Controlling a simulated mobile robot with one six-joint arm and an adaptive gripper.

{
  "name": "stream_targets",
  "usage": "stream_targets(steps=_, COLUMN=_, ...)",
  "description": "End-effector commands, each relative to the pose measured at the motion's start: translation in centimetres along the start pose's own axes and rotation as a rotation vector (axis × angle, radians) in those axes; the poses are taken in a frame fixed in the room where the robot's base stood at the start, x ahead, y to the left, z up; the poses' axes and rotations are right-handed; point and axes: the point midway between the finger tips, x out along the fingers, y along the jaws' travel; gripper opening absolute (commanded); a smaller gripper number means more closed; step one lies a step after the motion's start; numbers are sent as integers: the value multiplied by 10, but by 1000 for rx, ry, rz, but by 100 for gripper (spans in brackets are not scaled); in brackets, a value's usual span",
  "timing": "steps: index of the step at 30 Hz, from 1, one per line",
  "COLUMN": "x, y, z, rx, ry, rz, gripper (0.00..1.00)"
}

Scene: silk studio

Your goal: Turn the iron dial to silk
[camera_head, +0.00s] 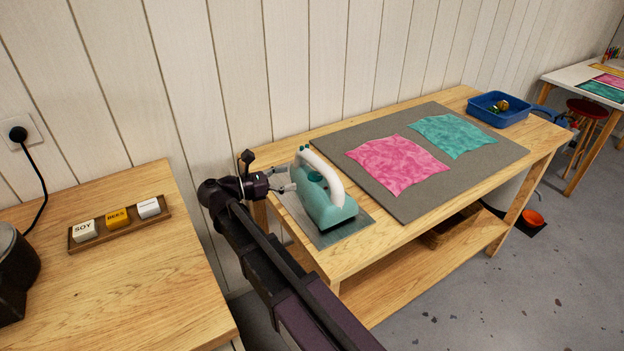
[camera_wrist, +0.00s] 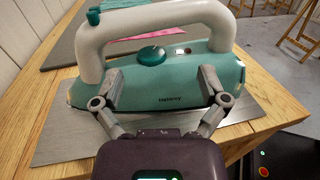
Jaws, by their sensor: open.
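The iron (camera_head: 324,196) is teal with a white arched handle and stands on a grey metal plate (camera_head: 343,233) at the near left end of the wooden table. Its round teal dial (camera_wrist: 152,55) sits on top of the body under the handle in the wrist view; the dial also shows in the head view (camera_head: 315,176). No dial markings are readable. My gripper (camera_head: 288,179) is open and empty at the iron's near side. In the wrist view my gripper (camera_wrist: 163,86) has its fingers spread in front of the teal body, below the dial. I cannot tell whether they touch it.
A grey mat (camera_head: 418,207) with pink cloth (camera_head: 397,164) and teal cloth (camera_head: 453,136) lies right of the iron. A blue tray (camera_head: 499,109) stands at the far end.

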Motion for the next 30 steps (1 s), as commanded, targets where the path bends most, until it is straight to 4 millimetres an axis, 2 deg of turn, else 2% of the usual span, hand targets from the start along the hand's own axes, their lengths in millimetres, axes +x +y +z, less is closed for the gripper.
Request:
stream_targets(steps=1, x=1, y=2, z=-12, rx=0, ry=-1, rz=0, gripper=93)
stream_targets(steps=6, x=4, y=11, z=-24, rx=-1, ry=-1, rz=0, gripper=93)
stream_targets(steps=23, x=7, y=14, z=-24, rx=0, ry=-1, rz=0, gripper=93)
stream_targets(steps=30, x=23, y=13, z=-24, rx=0, ry=-1, rz=-1, gripper=93)
